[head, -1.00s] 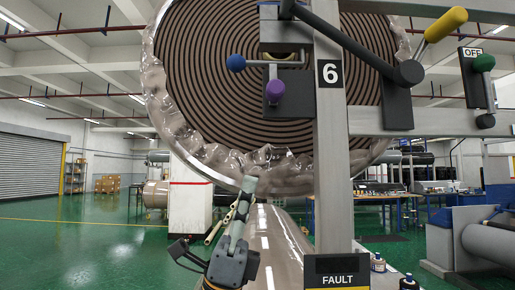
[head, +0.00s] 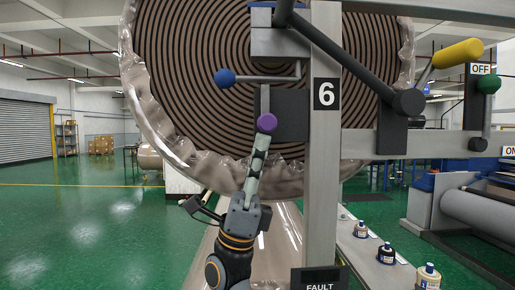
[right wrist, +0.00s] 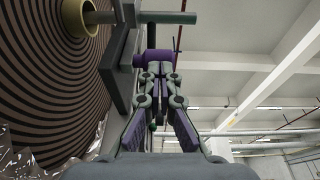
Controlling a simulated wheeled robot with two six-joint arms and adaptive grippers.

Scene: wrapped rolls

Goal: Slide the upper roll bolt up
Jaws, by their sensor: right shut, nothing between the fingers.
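A purple knob (head: 266,123) hangs at the lower end of a short upright grey bar beside the post marked 6. It also shows in the right wrist view (right wrist: 150,59). Above and left, a blue ball (head: 225,78) ends a thin horizontal rod. I cannot tell for certain which is the bolt's handle. My right gripper (head: 258,150) points up with its fingers closed, its tips just below the purple knob. In the right wrist view my right gripper (right wrist: 160,78) has its tips close to the knob; I cannot tell whether they touch. My left gripper is out of view.
The large wrapped roll (head: 160,120) stands behind the post (head: 324,180). Several bottles (head: 386,252) stand on a ledge. Floor is clear at the left.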

